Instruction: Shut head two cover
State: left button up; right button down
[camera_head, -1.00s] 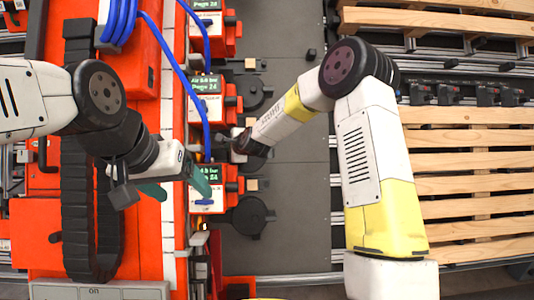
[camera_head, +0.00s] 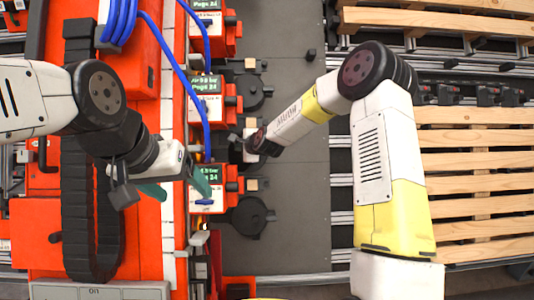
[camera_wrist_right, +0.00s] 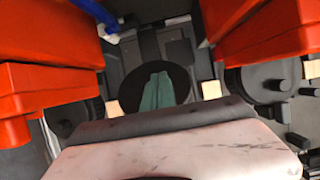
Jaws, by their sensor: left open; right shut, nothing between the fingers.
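Several orange-red print heads with small screens stand in a column in the head view, one in the middle (camera_head: 207,97) and one below it (camera_head: 205,188). I cannot read which is head two. Black round parts, perhaps covers, lie beside them, one at the middle head (camera_head: 252,92) and one at the lower head (camera_head: 250,216). My right gripper (camera_wrist_right: 155,92) shows teal fingers shut together and empty, in front of a dark round part (camera_wrist_right: 180,80); contact is unclear. My left gripper (camera_head: 178,188) is open and empty, left of the lower head.
Blue hoses (camera_head: 181,62) run down past the heads. Wooden pallets (camera_head: 475,165) stand on rails at the right. In the right wrist view, orange housings (camera_wrist_right: 265,30) flank the gripper on both sides.

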jog(key=shift+d, duration=0.15)
jog(key=shift+w+d+f, duration=0.25)
jog(key=shift+w+d, duration=0.2)
jog(key=shift+d, duration=0.4)
jog(key=shift+w+d+f, duration=0.2)
jog(key=shift+w+d, duration=0.25)
jog(key=shift+d, duration=0.35)
jog(key=shift+w+d+f, duration=0.35)
jog(key=shift+w+d, duration=0.3)
jog(key=shift+d, duration=0.05)
jog(key=shift+w+d+f, duration=0.3)
jog(key=shift+w+d, duration=0.3)
jog(key=shift+d, duration=0.05)
jog(key=shift+w+f, duration=0.1)
jog(key=s+r, duration=0.4)
jog(key=s, duration=0.3)
jog(key=shift+s+d, duration=0.4)
dwell(1.1)
jog(key=shift+r, duration=0.1)
